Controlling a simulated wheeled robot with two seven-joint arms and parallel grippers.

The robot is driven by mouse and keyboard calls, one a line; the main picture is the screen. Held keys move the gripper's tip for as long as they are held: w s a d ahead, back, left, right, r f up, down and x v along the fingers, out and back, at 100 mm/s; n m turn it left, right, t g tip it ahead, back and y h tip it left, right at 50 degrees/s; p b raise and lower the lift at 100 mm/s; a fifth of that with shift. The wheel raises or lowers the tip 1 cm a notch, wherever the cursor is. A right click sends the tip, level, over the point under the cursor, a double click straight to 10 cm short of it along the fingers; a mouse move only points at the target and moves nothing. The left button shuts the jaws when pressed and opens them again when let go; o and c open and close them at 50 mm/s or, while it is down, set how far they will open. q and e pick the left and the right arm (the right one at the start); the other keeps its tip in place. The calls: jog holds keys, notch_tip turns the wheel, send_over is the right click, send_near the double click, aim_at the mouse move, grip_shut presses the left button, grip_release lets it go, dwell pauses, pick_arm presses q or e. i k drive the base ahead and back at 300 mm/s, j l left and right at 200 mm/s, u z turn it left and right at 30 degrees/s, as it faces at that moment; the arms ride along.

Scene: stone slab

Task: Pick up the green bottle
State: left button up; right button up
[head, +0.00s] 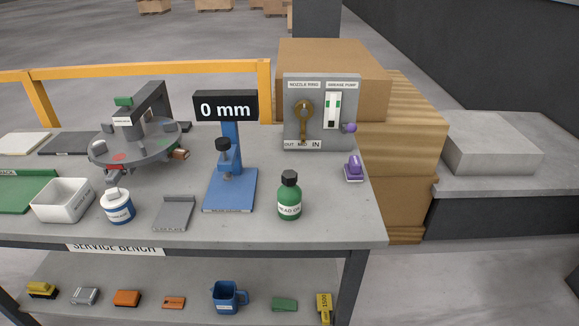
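The green bottle (289,199) stands upright on the grey service bench (335,222), near its front right part. It has a black cap and a white label whose text is partly readable as "HEAD OIL". Nothing touches it. Neither of my grippers shows in the head view.
A blue gauge stand (230,190) with a "0 mm" display is left of the bottle. A grey plate (174,213), white jar (117,207) and white bin (62,200) lie farther left. A purple item (354,168) and grey control panel (321,113) stand behind. Bench around the bottle is clear.

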aim_at(288, 198)
jog(key=i+l+u, duration=0.15)
jog(key=l+u, duration=0.2)
jog(key=l, duration=0.6)
jog(key=l+u, duration=0.3)
jog(key=l, duration=0.65)
jog(key=i, duration=0.05)
